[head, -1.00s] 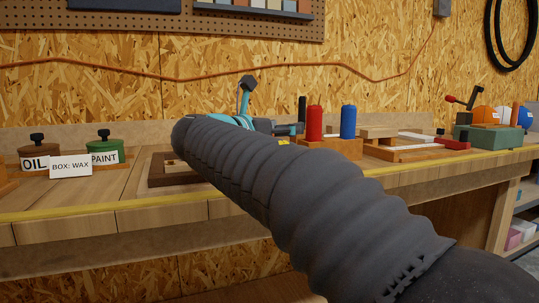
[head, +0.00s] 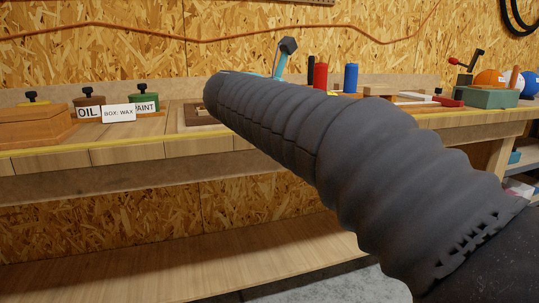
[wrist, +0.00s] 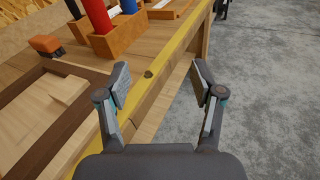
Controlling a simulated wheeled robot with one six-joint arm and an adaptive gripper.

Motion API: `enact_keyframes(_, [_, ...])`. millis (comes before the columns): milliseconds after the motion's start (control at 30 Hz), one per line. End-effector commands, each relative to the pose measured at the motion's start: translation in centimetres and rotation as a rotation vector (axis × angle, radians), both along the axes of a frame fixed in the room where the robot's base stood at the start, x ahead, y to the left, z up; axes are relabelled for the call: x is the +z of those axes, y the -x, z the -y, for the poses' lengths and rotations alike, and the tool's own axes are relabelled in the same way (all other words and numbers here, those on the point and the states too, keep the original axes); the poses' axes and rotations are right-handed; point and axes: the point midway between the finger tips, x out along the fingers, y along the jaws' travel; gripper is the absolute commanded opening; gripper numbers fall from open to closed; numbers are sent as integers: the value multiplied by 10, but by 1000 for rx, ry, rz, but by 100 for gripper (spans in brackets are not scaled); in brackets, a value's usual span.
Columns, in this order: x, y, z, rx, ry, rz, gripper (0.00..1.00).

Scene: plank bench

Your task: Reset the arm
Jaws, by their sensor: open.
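My gripper (wrist: 163,88) is open and empty in the wrist view, its two fingers spread apart over the bench's yellow front edge. Grey floor shows beyond the right finger. In the head view my arm, in a dark ribbed sleeve, reaches from the lower right up to the bench and hides the gripper's fingers. The plank bench (head: 130,152) runs across the head view.
A wooden box (wrist: 120,38) holding red and blue cylinders stands ahead of the gripper. A wooden frame (wrist: 70,130) lies at left, near an orange block (wrist: 46,44). Labelled jars, OIL (head: 88,112) and PAINT (head: 146,102), stand behind a BOX: WAX card (head: 118,114). The floor (wrist: 265,80) is clear.

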Motion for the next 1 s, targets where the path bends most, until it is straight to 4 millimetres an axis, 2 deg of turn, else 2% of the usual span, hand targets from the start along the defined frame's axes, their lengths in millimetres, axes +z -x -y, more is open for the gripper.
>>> enact_keyframes(267, [-38, 30, 39, -45, -278, 33, 67])
enact_keyframes(467, [-84, 71, 73, -144, -598, 92, 67])
enact_keyframes(600, [-136, 124, 97, -304, -945, 181, 67])
enact_keyframes(700, [-175, 166, 103, -460, -1212, 271, 67])
enact_keyframes(900, [-246, 245, 95, -849, -1699, 500, 67])
enact_keyframes(1000, [-274, 274, 85, -1046, -1882, 615, 67])
